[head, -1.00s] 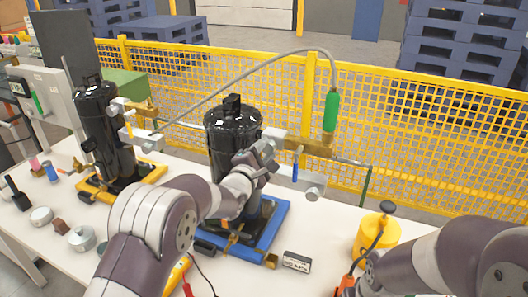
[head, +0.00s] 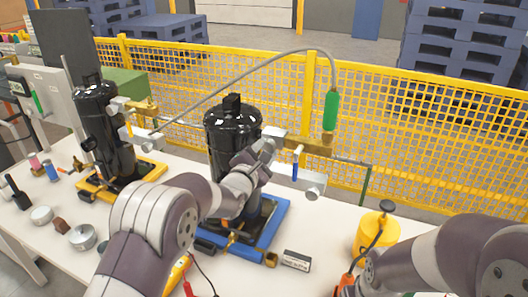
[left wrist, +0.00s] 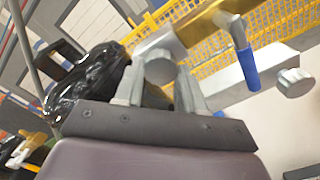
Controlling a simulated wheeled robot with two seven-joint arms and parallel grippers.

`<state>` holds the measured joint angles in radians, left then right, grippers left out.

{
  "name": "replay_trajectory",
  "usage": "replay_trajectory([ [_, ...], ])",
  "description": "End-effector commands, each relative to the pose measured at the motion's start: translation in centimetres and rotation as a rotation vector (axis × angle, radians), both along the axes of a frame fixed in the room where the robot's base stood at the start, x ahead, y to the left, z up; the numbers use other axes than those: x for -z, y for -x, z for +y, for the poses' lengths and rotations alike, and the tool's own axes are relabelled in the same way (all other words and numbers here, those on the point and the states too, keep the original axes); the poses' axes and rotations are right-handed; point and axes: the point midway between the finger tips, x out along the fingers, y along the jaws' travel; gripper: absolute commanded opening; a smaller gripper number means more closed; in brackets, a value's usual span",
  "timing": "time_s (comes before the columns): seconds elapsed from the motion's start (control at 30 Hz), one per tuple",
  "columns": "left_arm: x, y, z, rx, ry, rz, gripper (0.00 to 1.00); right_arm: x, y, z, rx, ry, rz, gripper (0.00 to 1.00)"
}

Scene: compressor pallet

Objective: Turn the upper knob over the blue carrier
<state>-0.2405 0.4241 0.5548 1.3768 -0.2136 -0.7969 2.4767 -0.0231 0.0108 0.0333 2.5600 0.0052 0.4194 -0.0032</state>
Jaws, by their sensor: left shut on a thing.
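A black compressor (head: 232,118) stands on the blue carrier (head: 268,240). Above the carrier's right side is a brass and grey valve fitting (head: 315,145) with a blue-handled lever (head: 295,171). The round grey upper knob (left wrist: 158,68) sits between the fingertips of my left gripper (left wrist: 160,90) in the left wrist view. The left gripper (head: 264,150) is shut on this knob, and in the head view it mostly hides it. The lower grey knob (head: 313,193) hangs free to the right and also shows in the left wrist view (left wrist: 295,82). My right gripper is out of view.
Another compressor (head: 103,125) stands on a yellow carrier (head: 90,188) at left. A grey hose arches to a green grip (head: 331,111). A yellow pot (head: 376,232) and a small labelled box (head: 296,260) are on the white table (head: 330,225). Yellow mesh fence (head: 430,150) runs behind.

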Motion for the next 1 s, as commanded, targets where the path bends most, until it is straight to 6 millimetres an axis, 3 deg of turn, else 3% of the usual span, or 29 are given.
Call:
replay_trajectory([
  [0.07, 0.2, 0.0, 0.0, 0.000, -0.002, 0.004, 0.09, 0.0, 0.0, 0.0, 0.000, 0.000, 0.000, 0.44],
  [0.1, 0.2, 0.0, 0.0, 0.000, -0.002, 0.004, 0.45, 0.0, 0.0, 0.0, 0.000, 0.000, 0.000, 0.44],
  [0.17, 0.2, 0.0, 0.0, 0.000, -0.002, 0.004, 0.64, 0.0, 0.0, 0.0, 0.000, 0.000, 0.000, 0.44],
  [0.47, 0.1, 0.1, 0.0, 0.000, -0.001, 0.001, 0.64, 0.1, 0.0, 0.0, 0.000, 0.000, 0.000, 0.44],
  [0.57, 0.1, 1.0, 0.4, 0.000, -0.001, 0.001, 0.64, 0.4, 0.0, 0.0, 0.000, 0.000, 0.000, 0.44],
  [1.0, 0.2, 10.6, 4.4, -0.001, -0.002, 0.002, 0.64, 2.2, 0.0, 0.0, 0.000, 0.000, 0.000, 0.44],
])
